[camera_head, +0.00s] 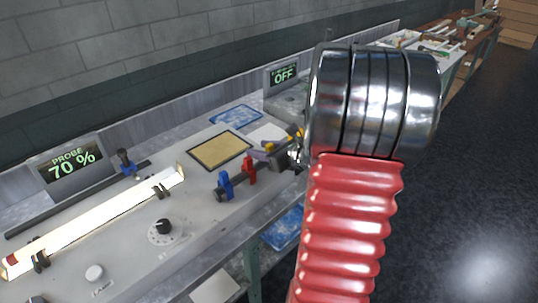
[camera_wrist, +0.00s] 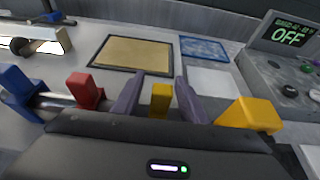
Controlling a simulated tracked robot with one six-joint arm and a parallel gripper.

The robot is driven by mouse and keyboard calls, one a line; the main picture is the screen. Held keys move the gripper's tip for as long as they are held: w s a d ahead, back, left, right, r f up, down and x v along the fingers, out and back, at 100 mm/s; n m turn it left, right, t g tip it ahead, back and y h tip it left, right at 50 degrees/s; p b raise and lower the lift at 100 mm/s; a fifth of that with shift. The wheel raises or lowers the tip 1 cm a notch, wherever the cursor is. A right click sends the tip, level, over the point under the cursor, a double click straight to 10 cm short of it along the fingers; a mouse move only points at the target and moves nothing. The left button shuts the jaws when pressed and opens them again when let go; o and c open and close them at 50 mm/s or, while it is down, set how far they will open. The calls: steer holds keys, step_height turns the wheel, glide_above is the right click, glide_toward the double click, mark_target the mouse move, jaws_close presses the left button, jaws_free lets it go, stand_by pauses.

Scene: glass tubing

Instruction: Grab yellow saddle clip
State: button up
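A small yellow saddle clip (camera_wrist: 160,98) stands between the two purple-grey fingers of my gripper (camera_wrist: 160,78) in the wrist view. The fingers are apart, with a gap visible on each side of the clip. Its lower part is hidden behind my dark gripper body. A larger yellow block (camera_wrist: 250,115) shows just right of the right finger. In the head view my gripper (camera_head: 265,150) is small and partly hidden at the bench edge, with yellow near it.
A red clip (camera_wrist: 85,91) and a blue clip (camera_wrist: 20,85) sit on a rod to the left. A tan pad (camera_wrist: 132,53), a blue-patterned pad (camera_wrist: 204,48) and a white pad lie behind. A grey unit reading OFF (camera_wrist: 290,60) stands at right.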

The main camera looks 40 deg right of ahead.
steer(key=shift+c, duration=0.6)
jaws_close()
step_height(320, 180, up, 10)
stand_by(0.6)
steer(key=shift+s, duration=0.2)
stand_by(0.4)
